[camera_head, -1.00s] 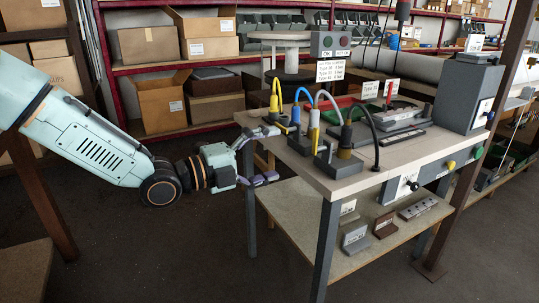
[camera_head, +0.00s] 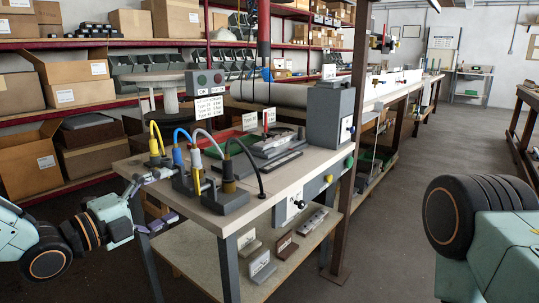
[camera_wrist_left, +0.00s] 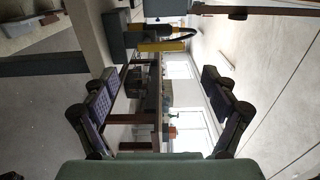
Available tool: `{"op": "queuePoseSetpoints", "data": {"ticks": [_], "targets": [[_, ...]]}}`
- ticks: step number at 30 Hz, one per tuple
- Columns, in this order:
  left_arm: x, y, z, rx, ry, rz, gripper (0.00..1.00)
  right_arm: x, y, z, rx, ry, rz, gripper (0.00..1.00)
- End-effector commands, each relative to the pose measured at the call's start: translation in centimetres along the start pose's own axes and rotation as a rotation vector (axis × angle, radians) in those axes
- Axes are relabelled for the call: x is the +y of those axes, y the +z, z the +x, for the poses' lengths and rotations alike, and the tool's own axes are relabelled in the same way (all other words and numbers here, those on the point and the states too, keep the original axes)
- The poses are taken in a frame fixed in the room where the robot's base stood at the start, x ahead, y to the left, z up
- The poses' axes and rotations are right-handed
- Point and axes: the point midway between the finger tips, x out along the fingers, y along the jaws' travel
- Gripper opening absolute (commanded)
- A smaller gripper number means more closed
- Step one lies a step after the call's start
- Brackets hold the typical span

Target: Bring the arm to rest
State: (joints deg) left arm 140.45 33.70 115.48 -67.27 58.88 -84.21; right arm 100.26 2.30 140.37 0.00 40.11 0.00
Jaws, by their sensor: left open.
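My left gripper (camera_head: 160,201) is at the left edge of the workbench (camera_head: 283,184) in the head view. Its jaws are open, with one finger near the tabletop edge and the other lower. In the left wrist view the two fingers (camera_wrist_left: 158,82) stand wide apart with nothing between them. A yellow connector (camera_wrist_left: 163,46) with a dark cable lies beyond the fingertips there. My right arm (camera_head: 480,225) shows only partly at the right edge of the head view; its gripper is out of view.
Upright connectors with yellow, blue, white and black cables, such as the yellow-cabled one (camera_head: 154,146), stand at the bench's left end. A grey box (camera_head: 330,117) stands at its right end. A lower shelf (camera_head: 205,258) holds small blocks. Floor right of the bench is clear.

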Motion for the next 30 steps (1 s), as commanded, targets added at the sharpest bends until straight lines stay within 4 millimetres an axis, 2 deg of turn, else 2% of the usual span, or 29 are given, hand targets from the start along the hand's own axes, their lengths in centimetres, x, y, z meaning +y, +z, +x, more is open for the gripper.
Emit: {"op": "queuePoseSetpoints", "data": {"ticks": [18, 24, 30], "targets": [[0.1, -0.1, 6.9, 0.002, 0.002, 0.003, 0.86, 0.0, 0.0, 0.0, 0.000, 0.000, 0.000, 0.40], [0.0, -0.1, 8.2, 0.001, 0.000, 0.000, 0.86, 0.0, 0.0, 0.0, 0.000, 0.000, 0.000, 0.40], [0.0, 0.0, 8.4, 0.000, -0.001, 0.000, 0.86, 0.0, 0.0, 0.0, 0.000, 0.000, 0.000, 0.40]]}}
